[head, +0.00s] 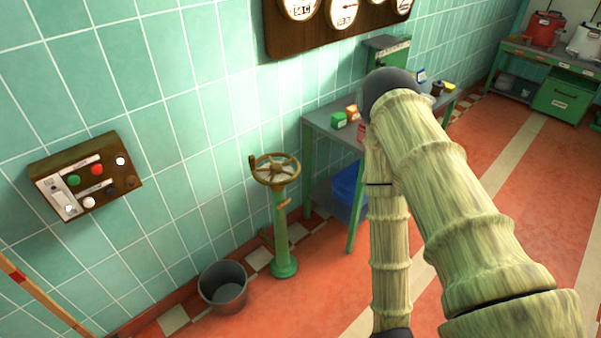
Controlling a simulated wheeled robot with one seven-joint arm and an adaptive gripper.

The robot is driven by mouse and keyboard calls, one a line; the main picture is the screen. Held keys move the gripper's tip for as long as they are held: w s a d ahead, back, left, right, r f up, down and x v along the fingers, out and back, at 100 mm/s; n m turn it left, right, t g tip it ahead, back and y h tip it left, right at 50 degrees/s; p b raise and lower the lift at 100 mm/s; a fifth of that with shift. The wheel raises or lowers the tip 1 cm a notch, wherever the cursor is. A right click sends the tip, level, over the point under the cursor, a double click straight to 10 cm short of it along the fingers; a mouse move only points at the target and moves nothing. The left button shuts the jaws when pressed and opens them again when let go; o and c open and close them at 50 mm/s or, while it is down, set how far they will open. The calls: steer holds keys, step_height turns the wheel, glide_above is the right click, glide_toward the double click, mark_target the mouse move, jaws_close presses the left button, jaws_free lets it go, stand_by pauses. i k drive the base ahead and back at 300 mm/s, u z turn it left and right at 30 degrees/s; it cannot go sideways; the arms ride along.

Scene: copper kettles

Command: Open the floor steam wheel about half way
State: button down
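The floor steam wheel (276,169) is a brass-coloured spoked handwheel with a small upright knob at its left rim. It sits on top of a green pedestal (281,230) that stands on the floor close to the tiled wall. How far the valve is turned cannot be told from this view. My arm (440,170) crosses the right side of the view, well to the right of the wheel, and bends down toward the bottom edge. My gripper is out of view, and nothing of mine touches the wheel.
A dark bucket (223,288) stands left of the pedestal. A green table (318,122) with small boxes stands behind and right of it, a blue bin (347,190) below. A control box (86,177) hangs on the left wall, gauges (343,14) above. Red floor lies open at right.

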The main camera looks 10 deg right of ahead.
mark_target(275, 168)
steer(key=k, duration=1)
steer(key=u, duration=1.55)
steer(key=i, duration=1.75)
steer(key=z, duration=1.7)
